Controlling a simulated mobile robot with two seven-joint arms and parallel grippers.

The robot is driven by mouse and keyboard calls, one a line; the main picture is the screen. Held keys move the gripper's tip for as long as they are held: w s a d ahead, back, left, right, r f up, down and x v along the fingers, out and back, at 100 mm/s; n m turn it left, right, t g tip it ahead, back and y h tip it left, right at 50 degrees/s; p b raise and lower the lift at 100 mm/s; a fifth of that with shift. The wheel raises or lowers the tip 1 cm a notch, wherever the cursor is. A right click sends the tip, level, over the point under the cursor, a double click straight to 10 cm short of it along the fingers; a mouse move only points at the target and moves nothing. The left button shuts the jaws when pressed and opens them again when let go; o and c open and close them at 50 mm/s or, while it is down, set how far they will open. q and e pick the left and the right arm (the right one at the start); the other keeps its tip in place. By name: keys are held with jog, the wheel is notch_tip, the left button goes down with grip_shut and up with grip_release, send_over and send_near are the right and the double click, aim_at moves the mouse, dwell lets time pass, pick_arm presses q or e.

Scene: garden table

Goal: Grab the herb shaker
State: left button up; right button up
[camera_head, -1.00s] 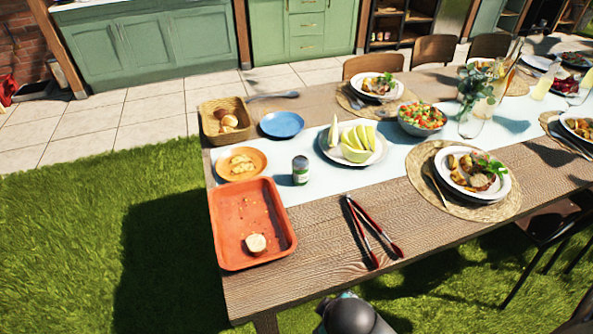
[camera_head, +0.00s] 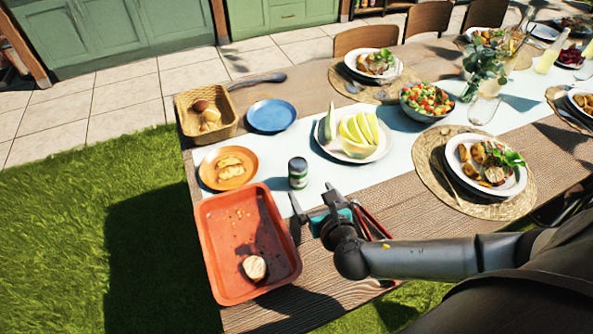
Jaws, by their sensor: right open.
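The herb shaker (camera_head: 298,173) is a small cylinder with a dark grey lid and a green and pale label. It stands upright on the pale table runner, right of the orange plate. My right gripper (camera_head: 308,205) is open and empty just in front of the shaker, with its fingers pointing toward it. The fingers look apart from the shaker, one on its left side and one on its right. My right arm comes in from the right edge. My left gripper is not in view.
An orange tray (camera_head: 210,240) with a bread piece lies left of my gripper. Red-handled tongs (camera_head: 372,222) lie partly hidden behind my arm. An orange plate (camera_head: 208,176), blue plate (camera_head: 271,115), melon plate (camera_head: 325,146) and basket (camera_head: 183,118) surround the shaker.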

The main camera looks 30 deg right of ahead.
aim_at(301, 179)
jog(key=b+x, duration=0.1)
jog(key=x, duration=0.5)
jog(key=shift+w+f+b, duration=0.15)
jog(key=shift+b, duration=0.2)
jog(key=b+x, duration=0.1)
jog(key=x, duration=0.1)
jog(key=f+b+x, duration=0.1)
jog(key=x, duration=0.1)
jog(key=shift+w, duration=0.2)
jog(key=shift+w+f, duration=0.15)
jog(key=shift+w, duration=0.15)
jog(key=c, duration=1.5)
jog(key=shift+c, duration=0.2)
